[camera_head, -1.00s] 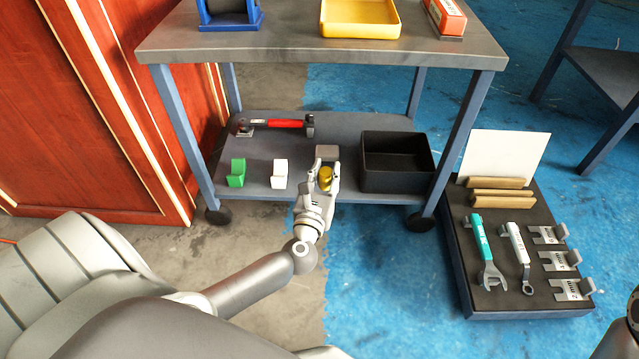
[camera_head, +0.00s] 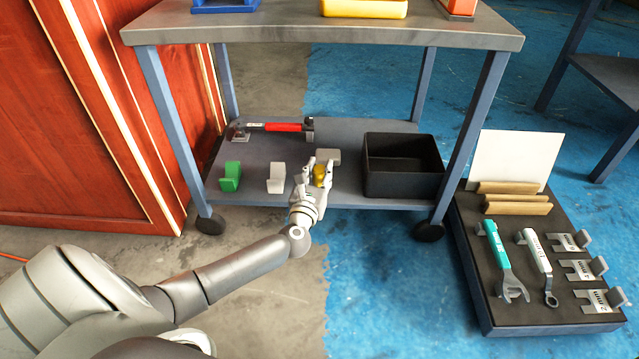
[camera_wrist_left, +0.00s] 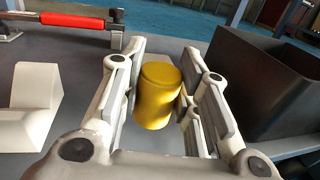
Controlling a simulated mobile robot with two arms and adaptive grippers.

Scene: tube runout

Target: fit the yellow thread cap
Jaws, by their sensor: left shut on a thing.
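The yellow thread cap (camera_head: 319,176) is between the fingers of my left gripper (camera_head: 320,168), over the front of the cart's lower shelf. In the left wrist view the cap (camera_wrist_left: 157,95) is a smooth yellow cylinder, upright, with the left gripper (camera_wrist_left: 158,100) shut on it from both sides. Whether its lower end touches the shelf is hidden. A grey block (camera_head: 327,156) stands just behind the gripper. No tube or thread that fits the cap can be made out. My right gripper is out of view.
The cart's top (camera_head: 300,33) overhangs. A wrench board (camera_head: 480,290) lies at right.

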